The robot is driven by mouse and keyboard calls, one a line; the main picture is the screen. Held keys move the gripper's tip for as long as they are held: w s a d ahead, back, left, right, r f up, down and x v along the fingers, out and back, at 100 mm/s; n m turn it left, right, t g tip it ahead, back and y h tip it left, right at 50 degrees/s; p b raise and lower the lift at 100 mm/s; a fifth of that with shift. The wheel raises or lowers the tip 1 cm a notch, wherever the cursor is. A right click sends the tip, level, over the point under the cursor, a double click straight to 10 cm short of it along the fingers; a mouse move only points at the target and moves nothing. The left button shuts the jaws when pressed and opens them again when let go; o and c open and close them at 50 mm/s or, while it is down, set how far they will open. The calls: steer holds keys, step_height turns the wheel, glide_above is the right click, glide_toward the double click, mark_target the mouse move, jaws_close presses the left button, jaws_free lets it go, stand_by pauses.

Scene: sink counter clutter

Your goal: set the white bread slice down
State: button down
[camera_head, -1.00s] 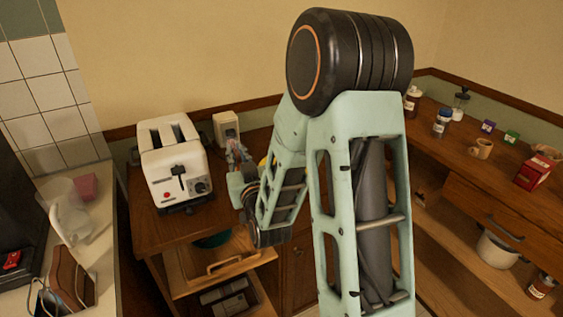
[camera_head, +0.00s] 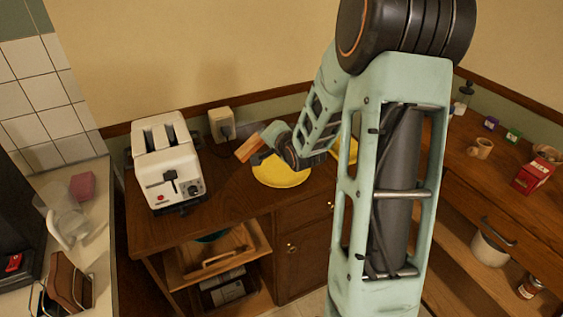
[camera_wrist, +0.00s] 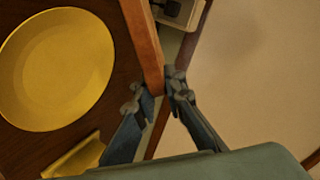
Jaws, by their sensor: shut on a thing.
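My gripper (camera_head: 268,139) is shut on the bread slice (camera_head: 249,148), which shows as a tilted brown piece left of the fingers in the head view. In the wrist view my fingertips (camera_wrist: 162,95) pinch the lower end of the slice (camera_wrist: 144,42), seen nearly edge-on with its brown crust showing. A round yellow plate (camera_head: 282,174) lies flat on the wooden counter. The slice is apart from the plate, up and left of it in the head view. The plate also shows empty at the left of the wrist view (camera_wrist: 55,65).
A white toaster (camera_head: 168,172) stands left of the plate. A pale box (camera_head: 222,124) is against the back wall. Another yellow item (camera_head: 346,151) lies right of the plate, partly hidden by my arm. The counter (camera_head: 225,205) between toaster and plate is clear.

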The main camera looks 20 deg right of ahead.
mark_target(297, 170)
steer(key=s+d+m+p, duration=0.3)
steer(key=d+m, duration=0.4)
steer(key=d, duration=0.2)
steer(key=shift+g+h, duration=0.4)
steer(key=f+b, duration=0.4)
steer(key=f, duration=0.1)
steer(key=f+b, duration=0.5)
steer(key=shift+w+d+f, duration=0.15)
steer(key=shift+w+d, duration=0.05)
steer(key=c, duration=2.2)
jaws_free()
steer(key=shift+o, duration=0.2)
steer(key=p+v, duration=0.4)
steer(key=v, duration=0.3)
steer(key=shift+s+r+p, duration=0.2)
steer(key=shift+r+p, duration=0.05)
steer(key=shift+p, duration=0.15)
steer(key=shift+s+a, duration=0.1)
steer(key=shift+s, duration=0.2)
